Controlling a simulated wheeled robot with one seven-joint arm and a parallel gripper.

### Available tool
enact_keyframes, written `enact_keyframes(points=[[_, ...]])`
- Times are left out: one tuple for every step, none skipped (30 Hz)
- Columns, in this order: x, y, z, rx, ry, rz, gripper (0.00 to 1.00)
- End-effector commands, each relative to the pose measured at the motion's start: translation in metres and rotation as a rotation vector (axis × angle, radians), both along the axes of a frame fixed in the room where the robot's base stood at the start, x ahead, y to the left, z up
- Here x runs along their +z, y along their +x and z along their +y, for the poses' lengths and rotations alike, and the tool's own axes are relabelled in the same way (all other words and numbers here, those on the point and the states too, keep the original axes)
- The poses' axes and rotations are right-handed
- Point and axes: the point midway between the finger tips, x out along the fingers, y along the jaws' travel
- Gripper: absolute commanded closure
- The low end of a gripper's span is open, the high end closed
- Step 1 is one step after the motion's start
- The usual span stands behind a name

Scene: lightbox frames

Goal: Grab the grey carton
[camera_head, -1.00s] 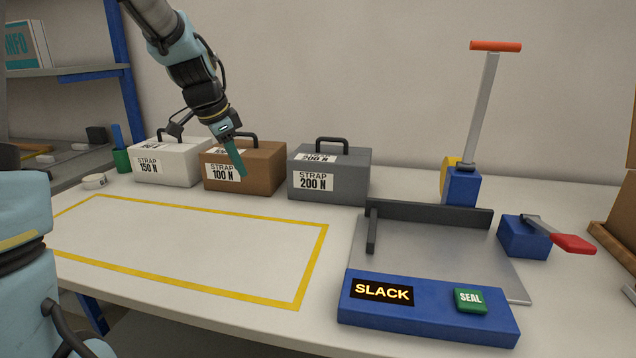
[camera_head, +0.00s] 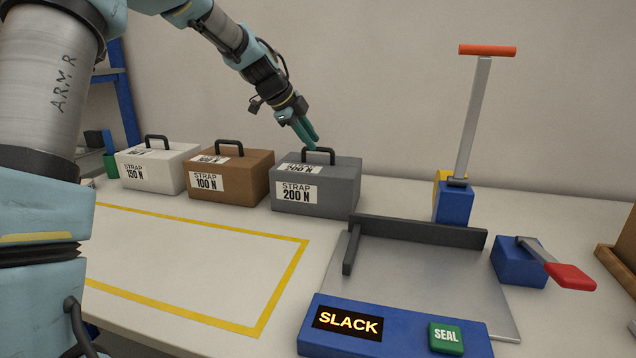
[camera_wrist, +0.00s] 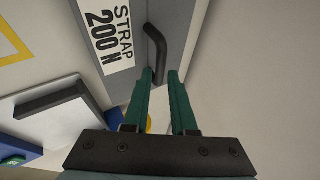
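The grey carton (camera_head: 338,188) stands on the table at the right end of a row of three cartons, labelled STRAP 200 N, with a dark handle (camera_head: 319,151) on top. My gripper (camera_head: 312,142) is just above and behind the handle, fingers pointing down. In the wrist view the two green fingers (camera_wrist: 160,78) are apart with a gap between them. Nothing is held.
The brown 100 N carton (camera_head: 222,178) and white 150 N carton (camera_head: 150,168) stand to the left. The metal plate with its dark fence (camera_head: 420,232) is close at right, with an orange-handled lever (camera_head: 487,50) behind. The yellow-outlined area (camera_head: 190,258) is empty.

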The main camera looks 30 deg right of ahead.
Motion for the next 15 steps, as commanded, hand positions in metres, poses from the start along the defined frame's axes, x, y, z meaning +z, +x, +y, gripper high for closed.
enact_keyframes(points=[[-0.003,0.000,-0.005,-0.002,0.001,0.003,0.75],[-0.007,0.001,-0.007,-0.001,0.002,0.005,0.75],[-0.012,0.002,-0.011,-0.001,0.002,0.005,0.75],[-0.015,0.002,-0.014,-0.001,0.002,0.004,0.75],[-0.019,0.003,-0.016,-0.002,0.003,0.005,0.75],[-0.024,0.004,-0.019,-0.001,0.002,0.004,0.75],[-0.027,0.005,-0.021,-0.001,0.002,0.003,0.75],[-0.030,0.005,-0.023,-0.001,0.002,0.003,0.75],[-0.033,0.006,-0.025,0.000,0.001,0.002,0.75],[-0.035,0.006,-0.025,0.000,0.001,0.002,0.75],[-0.036,0.006,-0.026,0.001,0.001,0.001,0.75],[-0.037,0.007,-0.027,0.001,0.001,0.001,0.75],[-0.037,0.007,-0.027,0.001,0.000,0.001,0.75],[-0.037,0.007,-0.027,0.001,0.000,0.000,0.75],[-0.037,0.007,-0.027,0.001,0.000,0.000,0.75]])
